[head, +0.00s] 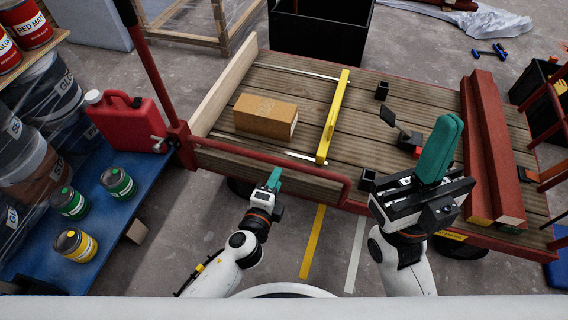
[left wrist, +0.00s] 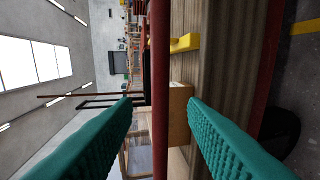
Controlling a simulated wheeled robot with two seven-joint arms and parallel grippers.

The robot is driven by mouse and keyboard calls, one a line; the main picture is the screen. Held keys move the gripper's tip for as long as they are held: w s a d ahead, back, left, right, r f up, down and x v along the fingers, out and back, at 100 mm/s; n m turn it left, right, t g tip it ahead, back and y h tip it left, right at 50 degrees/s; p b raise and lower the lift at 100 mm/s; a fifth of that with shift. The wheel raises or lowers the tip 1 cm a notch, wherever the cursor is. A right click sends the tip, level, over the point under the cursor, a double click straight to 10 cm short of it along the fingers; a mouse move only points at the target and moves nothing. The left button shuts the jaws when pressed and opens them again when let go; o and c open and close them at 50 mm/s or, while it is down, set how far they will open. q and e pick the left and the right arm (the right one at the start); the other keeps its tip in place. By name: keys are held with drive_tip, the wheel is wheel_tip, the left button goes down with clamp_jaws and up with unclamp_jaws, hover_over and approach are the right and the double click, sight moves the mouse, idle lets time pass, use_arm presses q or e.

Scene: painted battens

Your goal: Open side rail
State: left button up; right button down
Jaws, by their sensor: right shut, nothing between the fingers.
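The red side rail (head: 270,161) runs along the near edge of the wood-decked cart (head: 225,157), from the red corner post (head: 183,146) to a bent end near the middle. It looks closed, standing along the edge. My left gripper (head: 273,179) is just on the near side of the rail. In the left wrist view, its green fingers are apart and empty, and the rail (left wrist: 160,90) crosses the gap between them, seemingly just beyond the tips. I cannot tell exact depth. My right gripper (head: 441,150) is shut and empty, raised over the cart's near right part.
On the deck lie a cardboard box (head: 266,116), a yellow batten (head: 333,117) and long red beams (head: 490,150). Black sockets (head: 367,180) stand by the near edge. At left, a blue platform (head: 110,222) holds paint cans and a red jerrycan (head: 127,122).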

sight(284, 164)
use_arm(q)
drive_tip(key=b+x, duration=0.1)
drive_tip(key=x, duration=0.6)
drive_tip(key=shift+w, duration=0.2)
clamp_jaws()
drive_tip(key=shift+f, duration=0.1)
